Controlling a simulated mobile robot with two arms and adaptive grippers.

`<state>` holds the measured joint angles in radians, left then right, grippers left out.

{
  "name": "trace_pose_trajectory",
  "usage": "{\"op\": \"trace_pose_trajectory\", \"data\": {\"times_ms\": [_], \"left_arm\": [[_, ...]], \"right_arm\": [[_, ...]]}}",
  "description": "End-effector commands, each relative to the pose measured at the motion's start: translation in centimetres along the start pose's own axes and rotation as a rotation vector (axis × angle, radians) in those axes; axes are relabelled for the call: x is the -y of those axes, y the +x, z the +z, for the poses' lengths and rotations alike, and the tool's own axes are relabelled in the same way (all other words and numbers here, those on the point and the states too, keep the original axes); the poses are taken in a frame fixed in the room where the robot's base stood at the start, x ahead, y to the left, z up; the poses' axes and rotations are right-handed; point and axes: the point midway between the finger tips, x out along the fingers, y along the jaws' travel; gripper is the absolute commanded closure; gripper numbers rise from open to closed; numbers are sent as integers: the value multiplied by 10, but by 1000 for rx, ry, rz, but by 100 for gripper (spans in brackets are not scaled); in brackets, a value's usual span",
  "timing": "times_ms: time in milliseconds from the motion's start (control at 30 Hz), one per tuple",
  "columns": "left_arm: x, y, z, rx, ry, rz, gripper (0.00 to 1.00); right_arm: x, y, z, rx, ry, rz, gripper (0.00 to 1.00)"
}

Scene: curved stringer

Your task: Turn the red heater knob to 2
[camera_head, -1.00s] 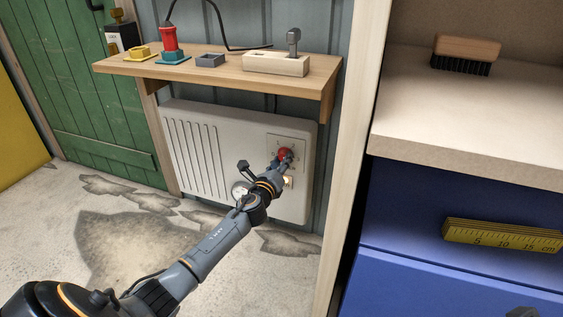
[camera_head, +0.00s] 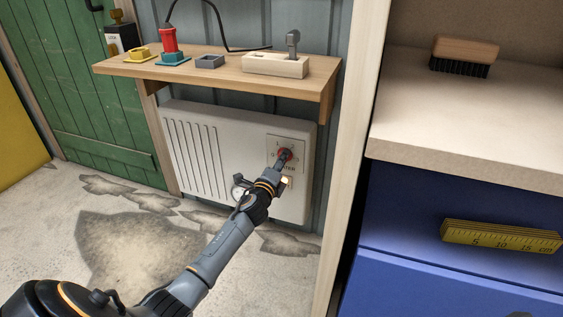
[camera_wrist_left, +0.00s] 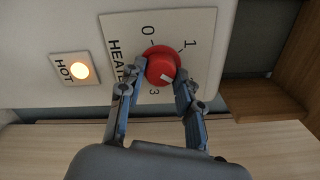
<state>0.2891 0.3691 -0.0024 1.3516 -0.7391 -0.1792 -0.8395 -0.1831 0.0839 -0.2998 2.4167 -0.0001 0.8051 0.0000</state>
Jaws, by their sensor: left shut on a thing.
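The red heater knob (camera_head: 287,153) is on a white plate on the front of the white heater (camera_head: 218,160). In the left wrist view the knob (camera_wrist_left: 158,63) has a white pointer mark at its lower right side. The plate (camera_wrist_left: 199,28) shows 0, 1 and 3; the 2 cannot be seen, and a finger covers part of the plate there. My left gripper (camera_wrist_left: 157,72) is shut on the knob, one finger on each side. It also shows in the head view (camera_head: 284,158), partly covering the knob. My right gripper is out of view.
The HOT lamp (camera_wrist_left: 79,70) is lit beside the knob plate. A wooden shelf (camera_head: 220,68) with a red plug and several blocks juts out above the heater. A blue cabinet (camera_head: 410,220) stands at the right. The floor at left is free.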

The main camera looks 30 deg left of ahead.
Motion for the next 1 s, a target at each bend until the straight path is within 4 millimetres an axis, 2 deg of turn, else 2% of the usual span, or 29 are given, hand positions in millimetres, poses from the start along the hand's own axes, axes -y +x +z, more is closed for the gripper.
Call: {"op": "trace_pose_trajectory", "data": {"times_ms": [433, 467, 567, 867, 1000], "left_arm": [[0, 0, 0, 0, -8, 1, 97], [0, 0, 0, 0, -8, 1, 62], [0, 0, 0, 0, -8, 1, 43], [0, -1, 0, 0, -7, 1, 43], [-1, -10, 0, 0, -5, 2, 43]], "right_arm": [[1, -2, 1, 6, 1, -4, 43], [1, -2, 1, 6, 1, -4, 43], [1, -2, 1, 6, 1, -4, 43], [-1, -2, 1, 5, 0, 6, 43], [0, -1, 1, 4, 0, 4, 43]]}}
